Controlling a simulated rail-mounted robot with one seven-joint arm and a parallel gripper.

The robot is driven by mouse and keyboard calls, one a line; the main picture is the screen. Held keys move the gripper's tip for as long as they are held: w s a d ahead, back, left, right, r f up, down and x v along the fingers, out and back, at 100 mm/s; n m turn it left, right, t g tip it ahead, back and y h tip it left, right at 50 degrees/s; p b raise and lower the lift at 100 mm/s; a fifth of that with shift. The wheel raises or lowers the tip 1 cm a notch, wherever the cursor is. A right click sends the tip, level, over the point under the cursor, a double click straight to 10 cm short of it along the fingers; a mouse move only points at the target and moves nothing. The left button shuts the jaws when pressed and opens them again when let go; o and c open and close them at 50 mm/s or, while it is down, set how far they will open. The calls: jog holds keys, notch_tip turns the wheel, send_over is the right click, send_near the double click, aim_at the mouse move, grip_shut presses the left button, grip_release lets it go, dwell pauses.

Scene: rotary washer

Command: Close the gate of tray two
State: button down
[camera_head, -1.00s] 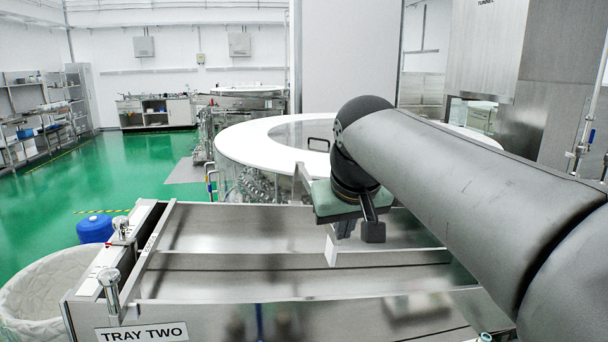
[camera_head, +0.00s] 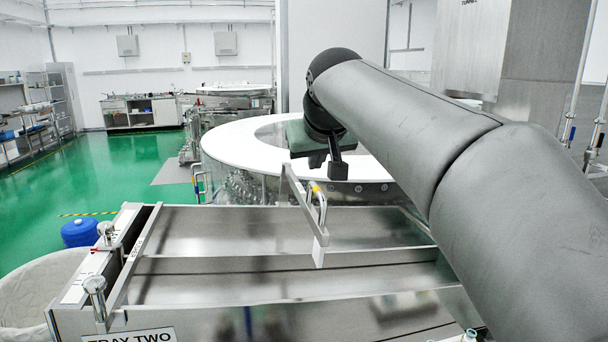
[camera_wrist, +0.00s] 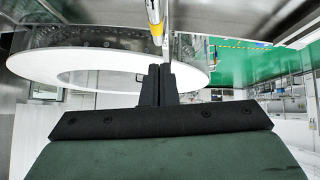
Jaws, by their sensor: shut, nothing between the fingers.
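Tray two (camera_head: 200,290) is a wide steel tray in the foreground, with its "TRAY TWO" label (camera_head: 130,336) at the lower left. A narrow metal gate (camera_head: 303,213) stands across the tray's right half in the head view. It carries a bent steel handle (camera_head: 319,203) with a yellow mark, which also shows at the top of the wrist view (camera_wrist: 155,22). My gripper (camera_head: 337,170) is just beyond the gate, near the white ring. Its dark fingers (camera_wrist: 160,70) are shut and empty, close to the handle in the wrist view; contact cannot be told.
A white-topped round washer (camera_head: 230,143) stands behind the tray. Metal posts with knobs (camera_head: 95,290) rise at the tray's left end. A blue container (camera_head: 80,233) and a pale bin (camera_head: 28,292) are at the left. Green floor (camera_head: 110,180) is open farther left.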

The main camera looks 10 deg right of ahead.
aim_at(315, 186)
jog(key=shift+s+d+f, duration=0.15)
jog(key=shift+f, duration=1.65)
